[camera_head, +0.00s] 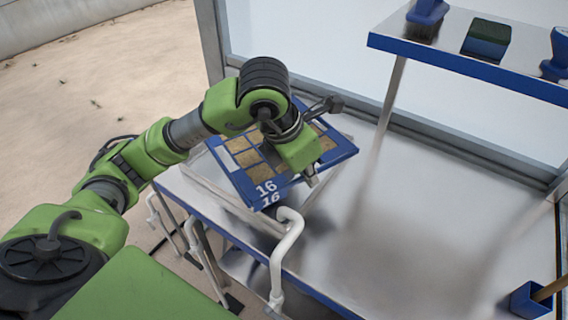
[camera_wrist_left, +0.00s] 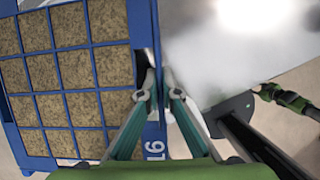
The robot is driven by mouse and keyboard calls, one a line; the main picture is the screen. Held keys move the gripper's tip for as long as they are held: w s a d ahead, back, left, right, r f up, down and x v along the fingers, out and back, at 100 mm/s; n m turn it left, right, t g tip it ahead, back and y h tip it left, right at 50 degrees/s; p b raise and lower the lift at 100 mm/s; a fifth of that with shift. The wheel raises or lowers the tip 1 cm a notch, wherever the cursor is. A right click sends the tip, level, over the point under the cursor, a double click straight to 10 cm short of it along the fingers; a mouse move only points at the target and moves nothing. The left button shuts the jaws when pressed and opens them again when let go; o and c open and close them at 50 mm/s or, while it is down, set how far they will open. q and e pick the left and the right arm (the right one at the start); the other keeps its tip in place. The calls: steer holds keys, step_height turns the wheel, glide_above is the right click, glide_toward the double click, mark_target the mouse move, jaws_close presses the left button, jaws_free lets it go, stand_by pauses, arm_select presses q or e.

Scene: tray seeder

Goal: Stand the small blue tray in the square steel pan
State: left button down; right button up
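The small blue tray (camera_head: 230,164), marked 16 and filled with brown cells, is tilted near the table's left front corner. It fills the left of the left wrist view (camera_wrist_left: 75,92). My left gripper (camera_head: 313,180) is at the tray's near right side. Its fingertips (camera_wrist_left: 158,95) are close together with the tray's wall between them, so it looks shut on the tray. A grey steel rim, seemingly the square steel pan (camera_head: 220,196), shows below the tray; the tray and arm hide most of it. A green and black arm end, seemingly mine, shows small in the left wrist view.
The steel table (camera_head: 420,235) is clear to the right. A white bent pipe (camera_head: 287,245) rises at its front edge. A blue-edged shelf (camera_head: 460,62) holds blue tools and a green block at the back. A small blue holder (camera_head: 528,300) stands at the lower right.

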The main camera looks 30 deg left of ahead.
arm_select(q)
steer(key=w+a+f, duration=0.1)
steer(key=w+a+p, duration=0.1)
steer(key=w+a, duration=0.1)
steer(key=w+a+f, duration=0.1)
steer(key=shift+w+a+f, duration=0.25)
steer(key=shift+w+f, duration=0.05)
steer(key=shift+f, duration=0.05)
steer(key=f, duration=0.1)
steer(key=w+a+f, duration=0.1)
steer(key=w+a+f+p, duration=0.1)
steer(key=f, duration=0.1)
steer(key=shift+w, duration=0.2)
steer(key=shift+w+a+f, duration=0.15)
steer(key=shift+w+f, duration=0.1)
steer(key=shift+f, duration=0.15)
steer(key=f, duration=0.1)
steer(key=f+p, duration=0.2)
steer(key=shift+w+a, duration=0.25)
steer(key=shift+f, duration=0.45)
arm_select(e)
steer(key=r, duration=0.4)
steer(key=shift+w+a+r, duration=0.1)
steer(key=shift+a+r, duration=0.15)
steer(key=shift+a, duration=0.05)
steer(key=shift+d, duration=0.15)
